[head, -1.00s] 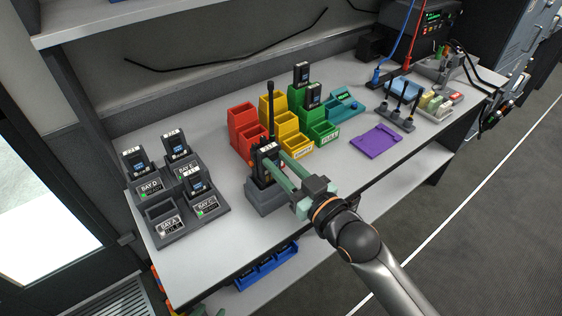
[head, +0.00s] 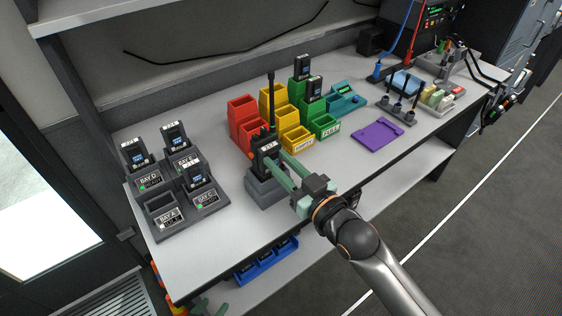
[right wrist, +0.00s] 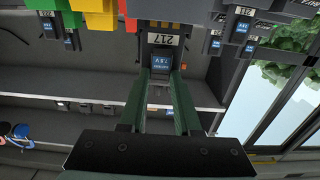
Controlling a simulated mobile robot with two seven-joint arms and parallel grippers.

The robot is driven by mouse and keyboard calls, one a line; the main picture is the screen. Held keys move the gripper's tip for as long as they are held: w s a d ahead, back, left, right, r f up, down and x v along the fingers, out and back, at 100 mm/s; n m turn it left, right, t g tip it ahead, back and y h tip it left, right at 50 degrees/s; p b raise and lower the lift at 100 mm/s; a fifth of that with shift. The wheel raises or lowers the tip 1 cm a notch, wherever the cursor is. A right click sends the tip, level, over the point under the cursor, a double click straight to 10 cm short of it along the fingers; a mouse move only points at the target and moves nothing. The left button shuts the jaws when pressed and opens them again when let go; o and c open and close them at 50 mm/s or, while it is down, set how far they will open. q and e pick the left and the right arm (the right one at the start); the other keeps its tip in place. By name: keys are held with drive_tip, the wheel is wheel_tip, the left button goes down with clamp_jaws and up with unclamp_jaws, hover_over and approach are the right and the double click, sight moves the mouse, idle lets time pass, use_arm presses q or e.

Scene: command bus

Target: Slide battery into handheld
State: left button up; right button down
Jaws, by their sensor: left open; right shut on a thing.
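The black handheld (head: 265,146), with a tall antenna, stands upright in a grey holder (head: 268,191) near the bench's front edge. My right gripper (head: 283,168) reaches it from the front right, its green fingers shut on a battery at the handheld's near side. In the right wrist view the battery (right wrist: 160,65), with a blue label, lies between the fingertips against the dark handheld (right wrist: 181,52), under a tag reading 217. How far the battery sits inside is hidden. My left gripper (head: 209,310) barely shows at the bottom edge, its green fingertips apart and away from the handheld.
A charger (head: 213,200) stands left, batteries upright in three bays and bay A empty. Red (head: 244,122), yellow (head: 291,133) and green (head: 322,126) bins stand behind the handheld; batteries stand in the green ones. A purple mat (head: 378,135) lies right. A blue tray (head: 268,262) sits below.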

drive_tip(key=shift+f, duration=0.35)
drive_tip(key=c, duration=0.5)
unclamp_jaws()
drive_tip(key=v, duration=1.2)
drive_tip(key=shift+s+d, duration=0.15)
drive_tip(key=shift+s, duration=0.1)
